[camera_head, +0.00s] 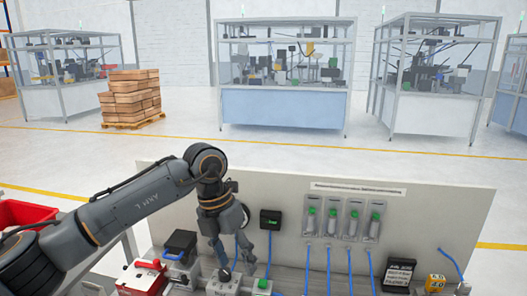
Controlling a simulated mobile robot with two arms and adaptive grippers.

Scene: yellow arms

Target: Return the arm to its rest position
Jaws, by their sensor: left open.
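My left arm comes in from the left, and its dark grey links reach over the workbench. My left gripper (235,268) points down in front of the upright panel (300,190). Its fingers are apart, just above or at a small light grey block (222,285) on the bench. I cannot tell whether they touch the block. I see nothing held between the fingers. My right gripper is not in view.
A red and white device (142,278) and a dark box (180,245) stand left of the gripper. A black box (398,275) and a yellow device (435,283) stand right. A red bin (25,214) is far left.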

